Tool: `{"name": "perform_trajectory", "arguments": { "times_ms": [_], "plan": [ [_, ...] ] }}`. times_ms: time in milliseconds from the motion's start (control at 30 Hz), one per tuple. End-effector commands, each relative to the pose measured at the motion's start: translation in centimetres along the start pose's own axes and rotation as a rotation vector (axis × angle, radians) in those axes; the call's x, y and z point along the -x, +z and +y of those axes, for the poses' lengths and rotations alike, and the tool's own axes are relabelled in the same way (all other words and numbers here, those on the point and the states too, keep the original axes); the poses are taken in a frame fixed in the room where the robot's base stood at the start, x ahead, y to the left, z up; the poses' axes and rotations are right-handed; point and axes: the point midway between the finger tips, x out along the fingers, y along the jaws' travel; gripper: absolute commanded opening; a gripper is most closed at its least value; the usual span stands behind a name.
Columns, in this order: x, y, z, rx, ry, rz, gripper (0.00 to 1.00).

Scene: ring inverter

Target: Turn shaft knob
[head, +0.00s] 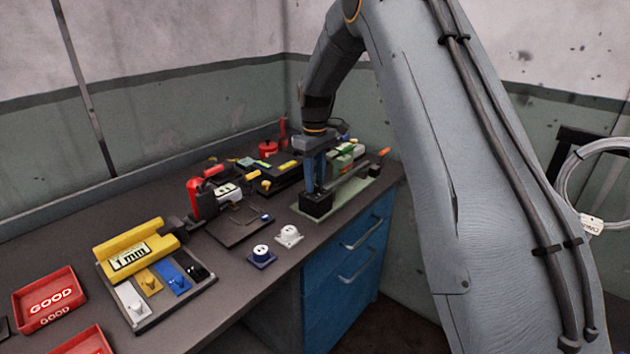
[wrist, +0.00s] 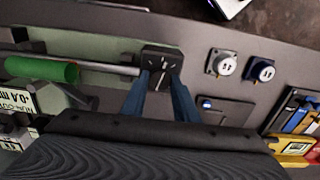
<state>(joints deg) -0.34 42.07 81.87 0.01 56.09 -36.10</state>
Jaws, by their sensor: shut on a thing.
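A black square block (head: 316,206) stands on a pale green plate (head: 345,206) at the right end of the bench. In the wrist view the block (wrist: 162,54) has white marks on its face, and a grey shaft (wrist: 110,68) runs left from it to a green cylinder (wrist: 56,71). My gripper (head: 315,186) points down onto the block from above. In the wrist view its blue fingers (wrist: 161,83) are shut on the shaft knob at the block. The knob itself is mostly hidden between the fingertips.
White (head: 289,235) and blue (head: 261,255) knobbed blocks stand near the front edge. A dark flat plate (head: 238,229) lies behind them. A yellow 1 mm gauge (head: 135,254) and red GOOD tray (head: 49,300) are left. Red and black devices crowd the back. Blue drawers (head: 345,255) are below.

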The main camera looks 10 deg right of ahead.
Motion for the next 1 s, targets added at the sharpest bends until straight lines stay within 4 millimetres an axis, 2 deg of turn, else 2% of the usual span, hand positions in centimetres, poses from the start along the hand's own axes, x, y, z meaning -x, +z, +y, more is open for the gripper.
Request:
{"name": "perform_trajectory", "arguments": {
  "times_ms": [500, 1000],
  "plan": [
    [0.06, -0.02, 0.03, -0.397, 0.000, 0.001, 0.05],
    [0.11, -0.04, 0.05, -0.530, 0.001, 0.002, 0.05]
  ]
}}
